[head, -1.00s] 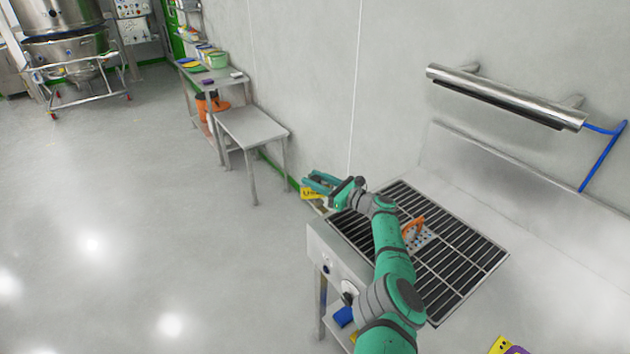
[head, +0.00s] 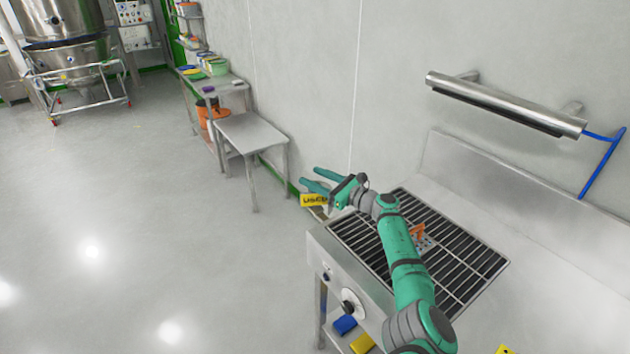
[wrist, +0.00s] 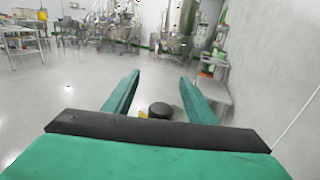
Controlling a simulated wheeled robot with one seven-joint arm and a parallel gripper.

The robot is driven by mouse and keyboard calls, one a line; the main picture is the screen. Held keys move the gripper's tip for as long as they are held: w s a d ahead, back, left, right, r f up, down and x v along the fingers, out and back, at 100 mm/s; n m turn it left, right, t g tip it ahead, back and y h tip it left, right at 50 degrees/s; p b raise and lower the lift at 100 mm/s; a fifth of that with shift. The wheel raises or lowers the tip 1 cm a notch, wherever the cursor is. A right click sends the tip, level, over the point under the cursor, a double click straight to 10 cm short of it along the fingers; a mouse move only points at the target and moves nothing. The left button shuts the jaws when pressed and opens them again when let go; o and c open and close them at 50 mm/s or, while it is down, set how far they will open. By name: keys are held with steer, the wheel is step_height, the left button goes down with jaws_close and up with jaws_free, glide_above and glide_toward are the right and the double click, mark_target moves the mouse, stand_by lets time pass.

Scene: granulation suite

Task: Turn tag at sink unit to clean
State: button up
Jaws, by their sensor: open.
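The yellow tag (head: 313,199) sits at the far left corner of the sink unit (head: 322,252), and its visible face reads "USED". My gripper (head: 311,179) is open, just above and behind the tag in the head view, with its fingers pointing left. In the wrist view my open fingers (wrist: 158,79) have a round black knob (wrist: 160,110) low between them, apart from both. A sliver of yellow shows left of the knob. My palm hides the lower part of the tag. I cannot tell whether the gripper touches it.
An orange-handled item (head: 417,234) lies on the sink's dark grate (head: 460,262). A steel bar (head: 505,103) is fixed to the wall above. A low steel table (head: 250,128) stands beyond, along the wall. The floor at left is clear.

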steer(key=s+r, duration=0.8)
steer(key=s, duration=0.5)
steer(key=shift+r, duration=0.35)
steer(key=w+a+r+m+t+h, duration=0.1)
steer(key=w+a+r+m+t, duration=0.2)
steer(key=w+a+r+t, duration=0.3)
steer(key=m+h, duration=1.1)
steer(key=h, duration=0.8)
glide_toward(315, 195)
step_height(315, 195, up, 3)
steer(key=shift+t, duration=0.3)
steer(key=x, duration=1)
steer(key=shift+w+d+f, duration=0.1)
steer(key=shift+w+f, duration=0.1)
steer(key=shift+w, duration=0.2)
